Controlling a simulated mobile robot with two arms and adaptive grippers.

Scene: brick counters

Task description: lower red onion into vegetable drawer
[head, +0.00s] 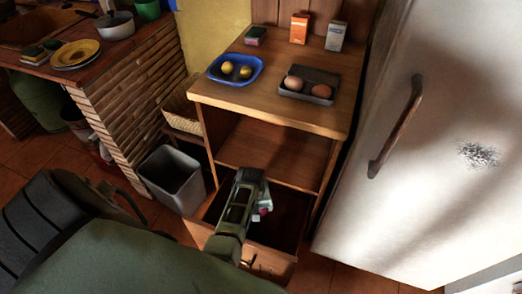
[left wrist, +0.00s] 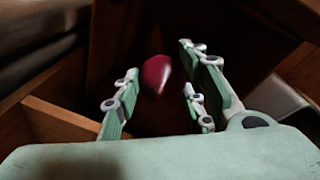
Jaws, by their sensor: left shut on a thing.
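My left gripper (head: 262,200) reaches down over the open vegetable drawer (head: 272,262) at the bottom of the wooden cabinet. It is shut on the red onion (head: 264,211), of which only a small part shows below the fingers in the head view. In the left wrist view the dark red, glossy onion (left wrist: 156,75) shows between the two green and grey fingers (left wrist: 160,85), with the dark drawer interior behind it. The drawer's wooden wall (left wrist: 60,120) shows at the left. How high the onion is above the drawer floor is hard to tell. My right gripper is not in view.
The cabinet top (head: 215,92) holds a blue tray (head: 213,72) with yellow fruits, a grey tray (head: 285,94) with two brown round items, and small boxes. A white fridge (head: 425,140) stands close on the right. A grey bin (head: 172,178) stands left of the drawer.

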